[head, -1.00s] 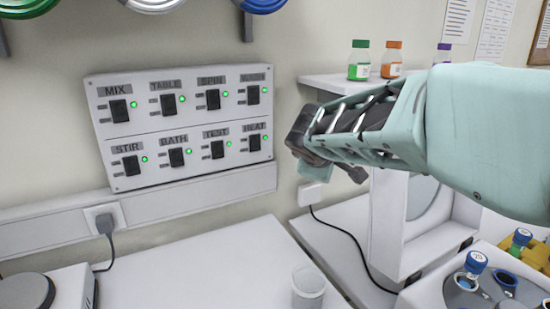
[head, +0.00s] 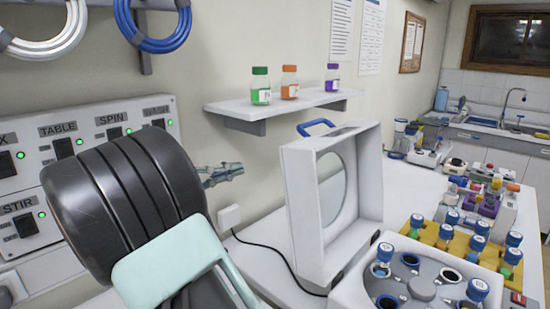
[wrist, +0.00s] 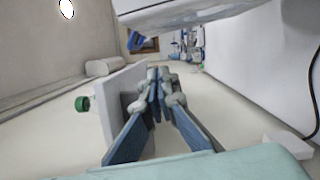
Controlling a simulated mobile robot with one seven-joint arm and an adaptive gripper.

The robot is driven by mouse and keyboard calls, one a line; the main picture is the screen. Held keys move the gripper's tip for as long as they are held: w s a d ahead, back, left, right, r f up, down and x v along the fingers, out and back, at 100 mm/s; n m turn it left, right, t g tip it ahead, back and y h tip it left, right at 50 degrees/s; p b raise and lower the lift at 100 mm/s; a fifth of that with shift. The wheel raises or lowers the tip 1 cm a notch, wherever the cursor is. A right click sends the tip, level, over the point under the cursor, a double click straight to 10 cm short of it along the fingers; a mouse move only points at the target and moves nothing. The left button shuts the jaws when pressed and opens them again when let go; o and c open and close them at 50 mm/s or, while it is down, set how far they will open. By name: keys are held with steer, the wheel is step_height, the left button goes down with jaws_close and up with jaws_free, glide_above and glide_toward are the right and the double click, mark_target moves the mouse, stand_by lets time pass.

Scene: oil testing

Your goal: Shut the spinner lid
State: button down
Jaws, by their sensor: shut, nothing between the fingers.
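The spinner (head: 352,292) is a white box at the lower right of the head view, with a grey rotor holding blue-capped vials. Its lid (head: 368,180) stands open and upright, a white frame with a round window and a blue handle (head: 317,126) on its top edge. My gripper (head: 238,169) is shut and empty, left of the lid and apart from it, partly hidden by my arm. In the wrist view, the closed fingers (wrist: 158,76) point toward the background. The lid's white edge (wrist: 205,12) and blue handle (wrist: 138,40) show above them.
A wall shelf (head: 285,108) with several capped bottles is above and behind the lid. A switch panel (head: 90,130) is on the left wall. Yellow racks (head: 440,240) of vials stand right of the spinner.

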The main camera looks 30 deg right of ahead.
steer(key=s+d+r+p, duration=0.1)
steer(key=s+d, duration=0.2)
steer(key=d, duration=0.8)
steer(key=shift+r, duration=0.15)
steer(key=shift+s+m, duration=0.1)
steer(key=shift+m, duration=0.2)
